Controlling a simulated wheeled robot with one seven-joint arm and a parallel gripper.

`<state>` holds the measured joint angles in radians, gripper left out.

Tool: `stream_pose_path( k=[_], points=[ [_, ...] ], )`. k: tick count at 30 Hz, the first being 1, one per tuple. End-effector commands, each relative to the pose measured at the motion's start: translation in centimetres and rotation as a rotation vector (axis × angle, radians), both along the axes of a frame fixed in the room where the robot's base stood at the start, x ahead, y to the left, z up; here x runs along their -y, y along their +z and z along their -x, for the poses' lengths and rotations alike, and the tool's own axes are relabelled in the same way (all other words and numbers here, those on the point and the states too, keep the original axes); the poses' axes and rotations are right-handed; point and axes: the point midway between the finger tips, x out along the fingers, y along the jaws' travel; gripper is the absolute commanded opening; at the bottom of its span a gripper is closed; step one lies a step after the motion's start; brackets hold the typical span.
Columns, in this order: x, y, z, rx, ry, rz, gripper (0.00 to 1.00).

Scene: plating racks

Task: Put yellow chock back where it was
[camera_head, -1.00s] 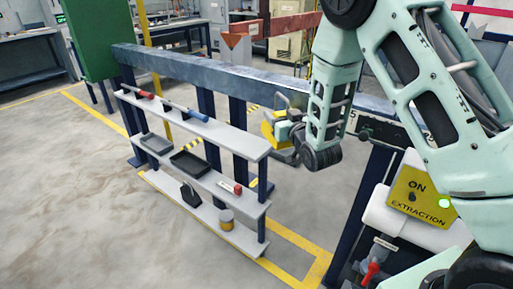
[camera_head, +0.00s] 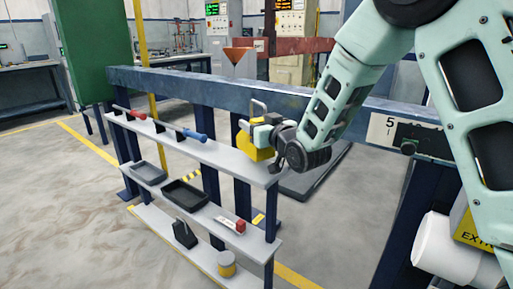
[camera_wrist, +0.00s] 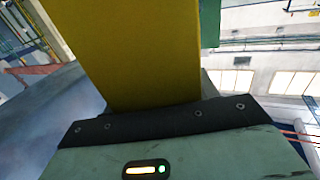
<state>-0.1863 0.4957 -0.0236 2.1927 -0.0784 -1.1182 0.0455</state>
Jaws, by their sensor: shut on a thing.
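The yellow chock (camera_head: 259,150) shows in the head view at the right end of the rack's top shelf, partly hidden by my gripper. My gripper (camera_head: 254,130) is shut on it. In the wrist view the yellow chock (camera_wrist: 145,55) fills the upper middle, close above the dark pad of my gripper. The white top shelf (camera_head: 215,152) lies just below and left of the chock. I cannot tell whether the chock touches the shelf.
The top shelf also holds a red-handled tool (camera_head: 133,113) and a blue-handled tool (camera_head: 192,135). A blue beam (camera_head: 220,88) runs behind the rack.

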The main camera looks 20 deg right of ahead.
Motion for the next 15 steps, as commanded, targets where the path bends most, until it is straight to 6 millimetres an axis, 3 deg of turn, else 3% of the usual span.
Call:
stream_pose_path(
  k=[15],
  points=[
    [0.0,-4.9,0.0,0.004,0.001,-0.001,0.11]
  ],
)
